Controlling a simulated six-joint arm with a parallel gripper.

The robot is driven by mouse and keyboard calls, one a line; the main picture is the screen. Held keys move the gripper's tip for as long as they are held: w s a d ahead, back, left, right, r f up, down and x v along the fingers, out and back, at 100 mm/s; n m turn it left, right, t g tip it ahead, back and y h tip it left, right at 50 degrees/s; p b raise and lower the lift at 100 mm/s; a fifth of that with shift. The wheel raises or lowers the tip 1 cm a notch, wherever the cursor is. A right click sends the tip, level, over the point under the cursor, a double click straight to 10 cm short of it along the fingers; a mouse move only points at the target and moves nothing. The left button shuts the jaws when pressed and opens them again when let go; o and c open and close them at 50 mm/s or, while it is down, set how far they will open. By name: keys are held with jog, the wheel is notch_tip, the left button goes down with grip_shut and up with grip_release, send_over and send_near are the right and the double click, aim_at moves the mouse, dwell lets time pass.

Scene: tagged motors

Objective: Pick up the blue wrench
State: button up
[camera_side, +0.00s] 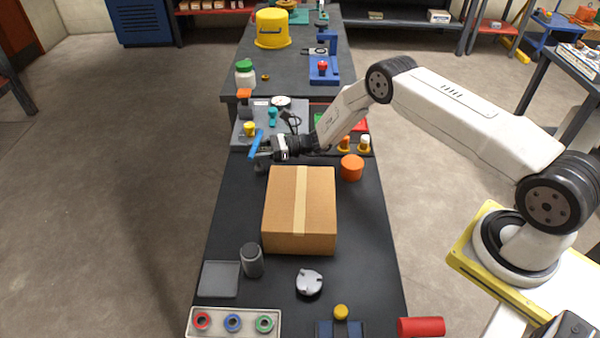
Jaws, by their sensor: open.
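A slim blue piece, which looks like the blue wrench (255,144), shows near the front left edge of the grey tray, slanting up to the right. My gripper (264,154) reaches in from the right, behind the cardboard box, with its fingers pointing left. Its fingertips are right beside the blue piece in the picture. The jaws are open. The view is too small to tell whether the fingers stand around the wrench or touch it. The wrench's lower end is hard to make out near the dark fingers.
A cardboard box (284,207) stands in front of my gripper. An orange cylinder (352,167) is to its right. The grey tray (240,130) holds a yellow piece (249,129) and a teal piece (272,115). A dark cylinder (252,260) stands front left.

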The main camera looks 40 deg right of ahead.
aim_at(256, 142)
dwell(0.4)
grip_shut()
jog(key=shift+r, duration=0.15)
jog(key=shift+r, duration=1.55)
jog(key=s+d+r, duration=0.1)
jog(key=s+r, duration=0.8)
jog(key=s, duration=0.5)
jog(key=shift+r, duration=0.3)
jog(key=shift+d, duration=0.1)
